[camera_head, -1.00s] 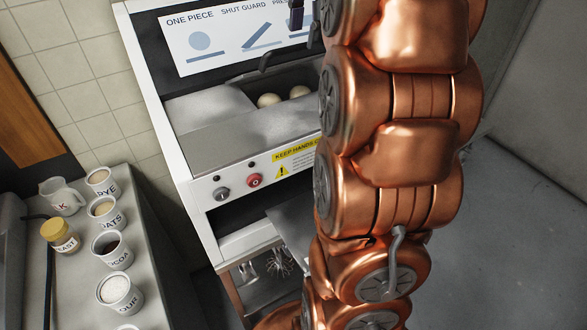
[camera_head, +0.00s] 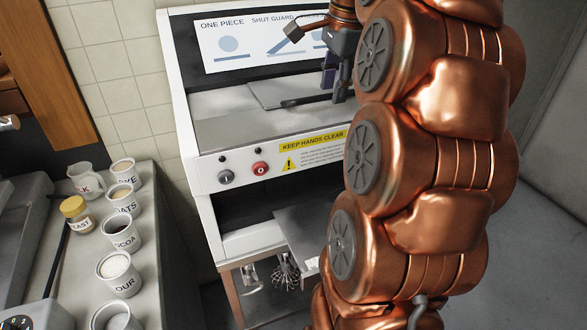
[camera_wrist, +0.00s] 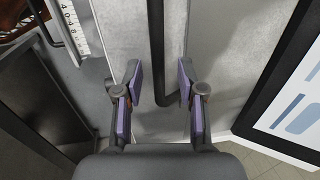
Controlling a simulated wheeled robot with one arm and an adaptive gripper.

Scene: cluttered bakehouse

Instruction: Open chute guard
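The chute guard (camera_head: 262,93) is a flat grey panel on the white machine, lying low over the chute opening below the sign. Its dark bar handle (camera_head: 300,101) runs along it toward my gripper (camera_head: 337,84). In the wrist view my gripper (camera_wrist: 160,82) has its two purple-padded fingers apart. The dark handle (camera_wrist: 157,45) runs down into the space between them, with gaps on both sides. The grey guard surface shows behind it. My arm hides the right end of the guard and handle in the head view.
The machine's front carries a red button (camera_head: 260,168), a knob (camera_head: 226,177) and a yellow warning label (camera_head: 313,141). The instruction sign (camera_head: 262,46) stands behind the guard. A counter with labelled tubs (camera_head: 121,233) and a milk jug (camera_head: 86,181) is at left.

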